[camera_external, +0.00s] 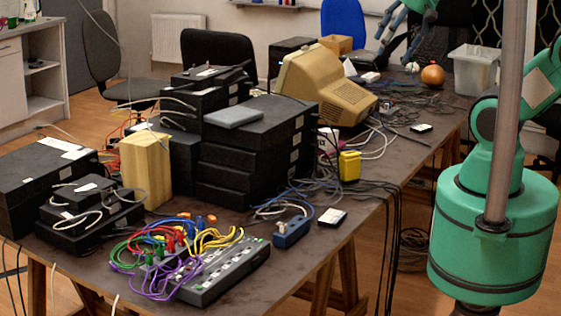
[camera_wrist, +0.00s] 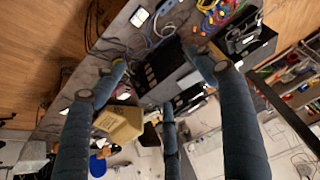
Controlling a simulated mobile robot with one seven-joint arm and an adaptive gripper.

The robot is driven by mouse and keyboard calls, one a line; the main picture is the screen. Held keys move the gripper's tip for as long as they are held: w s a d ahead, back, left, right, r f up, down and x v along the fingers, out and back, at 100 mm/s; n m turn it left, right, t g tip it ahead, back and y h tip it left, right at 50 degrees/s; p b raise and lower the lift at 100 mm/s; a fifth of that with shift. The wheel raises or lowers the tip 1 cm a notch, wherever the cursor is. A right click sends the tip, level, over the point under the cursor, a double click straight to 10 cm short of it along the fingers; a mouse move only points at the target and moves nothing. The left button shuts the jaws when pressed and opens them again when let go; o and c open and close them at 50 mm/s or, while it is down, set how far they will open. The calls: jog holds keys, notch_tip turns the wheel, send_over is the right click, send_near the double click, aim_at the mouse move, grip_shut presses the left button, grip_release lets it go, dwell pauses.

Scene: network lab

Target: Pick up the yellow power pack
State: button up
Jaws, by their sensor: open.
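The yellow power pack (camera_external: 349,166) stands upright near the right edge of the cluttered table, beside the stack of black boxes and in front of the beige monitor. In the wrist view, a small yellow patch by the left finger's tip may be the pack, mostly hidden. My gripper (camera_external: 399,54) shows at the top of the external view, high over the far part of the table and well apart from the pack. In the wrist view my gripper (camera_wrist: 164,82) has its blue-grey fingers spread with nothing held between them.
Black boxes (camera_external: 250,150) and the beige monitor (camera_external: 325,88) rise beside the pack. Loose cables (camera_external: 290,197) lie around it. A blue power strip (camera_external: 291,232) and a patch panel (camera_external: 222,272) are nearer. A clear bin (camera_external: 475,72) and an orange ball (camera_external: 433,76) are farther back.

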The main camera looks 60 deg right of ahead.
jog(key=shift+w, duration=0.1)
jog(key=w+d+f+m+g, duration=0.1)
jog(key=w+d+f, duration=0.15)
jog(key=w, duration=0.35)
jog(key=w+d+f+m+g, duration=0.1)
jog(key=w+d+f, duration=0.1)
jog(key=w+d, duration=0.3)
jog(key=m+g, duration=0.4)
send_over(350, 153)
notch_tip(350, 153, down, 33)
jog(key=shift+w+a+f, duration=0.1)
jog(key=shift+w+f, duration=0.05)
jog(key=shift+d+f, duration=0.2)
jog(key=shift+f, duration=0.15)
